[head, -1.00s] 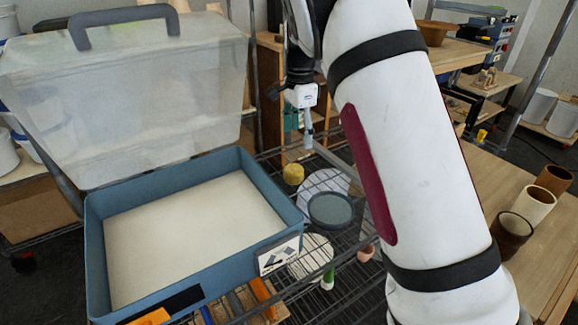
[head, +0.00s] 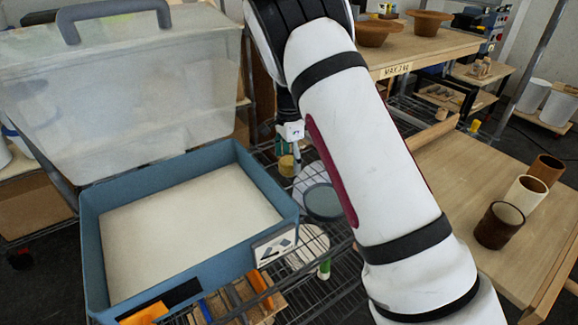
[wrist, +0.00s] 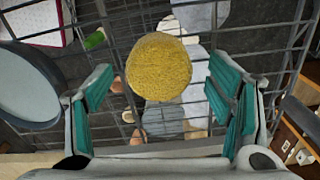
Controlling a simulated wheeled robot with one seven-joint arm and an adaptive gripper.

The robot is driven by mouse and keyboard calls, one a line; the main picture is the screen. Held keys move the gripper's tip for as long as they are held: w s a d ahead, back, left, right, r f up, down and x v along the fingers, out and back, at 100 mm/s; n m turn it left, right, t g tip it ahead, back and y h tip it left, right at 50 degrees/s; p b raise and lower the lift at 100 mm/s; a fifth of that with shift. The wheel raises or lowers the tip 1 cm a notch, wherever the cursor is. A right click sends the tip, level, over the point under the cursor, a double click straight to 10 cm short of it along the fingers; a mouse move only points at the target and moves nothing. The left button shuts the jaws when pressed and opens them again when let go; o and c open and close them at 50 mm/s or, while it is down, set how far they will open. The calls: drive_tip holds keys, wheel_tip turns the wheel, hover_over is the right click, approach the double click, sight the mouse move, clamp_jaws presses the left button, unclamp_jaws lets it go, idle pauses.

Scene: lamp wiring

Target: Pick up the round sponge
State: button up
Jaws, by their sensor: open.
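The round sponge (wrist: 158,67) is a yellow, rough-textured disc near the top middle of the wrist view. My gripper (wrist: 158,84) is open, with one teal-padded finger on each side of the sponge in the picture. Neither pad visibly touches it, and I cannot tell whether the sponge is between the pads or just beyond them. In the head view the sponge (head: 286,163) shows small above the wire rack. My gripper (head: 281,146) is close above it there, mostly hidden behind my arm.
A blue-rimmed box (head: 90,235) with a pale filling and raised clear lid stands left of the rack (head: 345,285). A round grey-blue dish (head: 322,202) lies near the sponge. Brown and cream cups (head: 500,226) stand on the wooden table (head: 455,180) at right.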

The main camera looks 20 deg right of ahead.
drive_tip(key=shift+f, duration=0.9)
drive_tip(key=c, duration=1.1)
drive_tip(key=shift+r, duration=0.1)
drive_tip(key=shift+r, duration=0.5)
drive_tip(key=shift+s+d+r, duration=0.1)
drive_tip(key=shift+s+r, duration=0.1)
drive_tip(key=shift+r, duration=0.45)
drive_tip(key=shift+s+d+r, duration=0.1)
drive_tip(key=shift+s+r, duration=0.05)
drive_tip(key=shift+r, duration=0.45)
drive_tip(key=s+d, duration=0.1)
drive_tip(key=s, duration=0.4)
drive_tip(key=s+r, duration=0.1)
drive_tip(key=s, duration=0.4)
drive_tip(key=s+d, duration=0.1)
drive_tip(key=s, duration=0.4)
drive_tip(key=shift+d+r, duration=0.2)
drive_tip(key=shift+d, duration=0.1)
